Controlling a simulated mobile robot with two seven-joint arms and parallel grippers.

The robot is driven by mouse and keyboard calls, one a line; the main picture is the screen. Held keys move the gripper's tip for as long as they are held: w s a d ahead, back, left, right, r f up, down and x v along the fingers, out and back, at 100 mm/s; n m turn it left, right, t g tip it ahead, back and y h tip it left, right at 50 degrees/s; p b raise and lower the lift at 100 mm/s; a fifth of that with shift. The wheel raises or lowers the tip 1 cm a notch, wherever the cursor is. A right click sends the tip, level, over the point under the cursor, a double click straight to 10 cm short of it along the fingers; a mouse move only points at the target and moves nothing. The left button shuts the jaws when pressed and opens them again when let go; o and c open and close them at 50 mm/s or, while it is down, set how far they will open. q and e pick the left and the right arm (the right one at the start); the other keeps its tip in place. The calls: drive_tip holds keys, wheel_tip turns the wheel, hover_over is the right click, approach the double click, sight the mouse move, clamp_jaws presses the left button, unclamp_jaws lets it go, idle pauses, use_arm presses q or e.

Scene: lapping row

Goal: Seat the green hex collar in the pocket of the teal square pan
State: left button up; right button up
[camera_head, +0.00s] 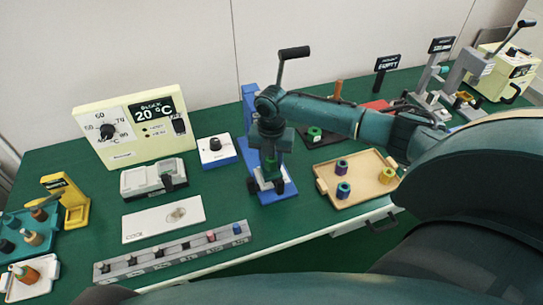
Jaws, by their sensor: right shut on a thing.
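My right gripper (267,184) points down over the base of the blue lever stand (284,192), in front of its column. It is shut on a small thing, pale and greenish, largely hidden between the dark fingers. I cannot tell its shape, or whether it touches the base. A bright green piece with a dark centre (314,132) sits behind and to the right of the gripper; its shape is too small to tell. A teal tray (58,240) at the far left holds several small vials; I cannot tell if it is the square pan. My left gripper is not in view.
A wooden tray (357,198) with several coloured parts stands right of the stand. Left are a white control box (216,152), a grey scale (150,179), a white plate (140,224) and a grey peg strip (160,257).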

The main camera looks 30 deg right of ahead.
idle(0.6)
drive_tip(key=shift+p, duration=0.4)
drive_tip(key=shift+r, duration=0.1)
idle(0.5)
idle(0.4)
drive_tip(key=shift+p, duration=0.55)
drive_tip(key=shift+f, duration=0.3)
drive_tip(key=shift+f+b, duration=0.6)
drive_tip(key=shift+f, duration=0.05)
drive_tip(key=shift+r, duration=0.15)
